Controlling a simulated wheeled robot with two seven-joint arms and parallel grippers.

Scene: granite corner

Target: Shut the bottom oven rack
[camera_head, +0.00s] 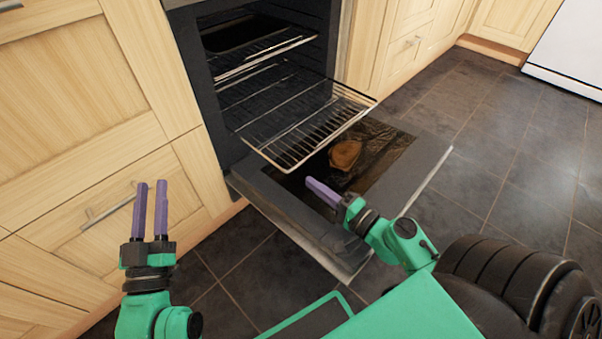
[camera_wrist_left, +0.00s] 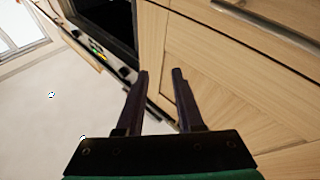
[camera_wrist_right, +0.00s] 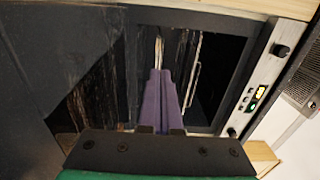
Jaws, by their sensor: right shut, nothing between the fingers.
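The bottom oven rack (camera_head: 300,125) is a wire shelf pulled well out of the oven (camera_head: 255,75), over the lowered oven door (camera_head: 395,180). In the right wrist view part of a wire rack (camera_wrist_right: 193,72) shows beyond the fingers. My right gripper (camera_head: 322,192) is shut and empty, just in front of the rack's front edge and above the door; they look apart. My left gripper (camera_head: 151,184) is open and empty, in front of the wooden drawers. It also shows open in the left wrist view (camera_wrist_left: 160,75).
An upper rack (camera_head: 262,50) sits higher in the oven, with a dark tray above it. A brown round reflection or object (camera_head: 345,154) shows on the door glass. Wooden drawers (camera_head: 90,200) flank the oven. Dark floor tiles (camera_head: 500,150) are clear at the right.

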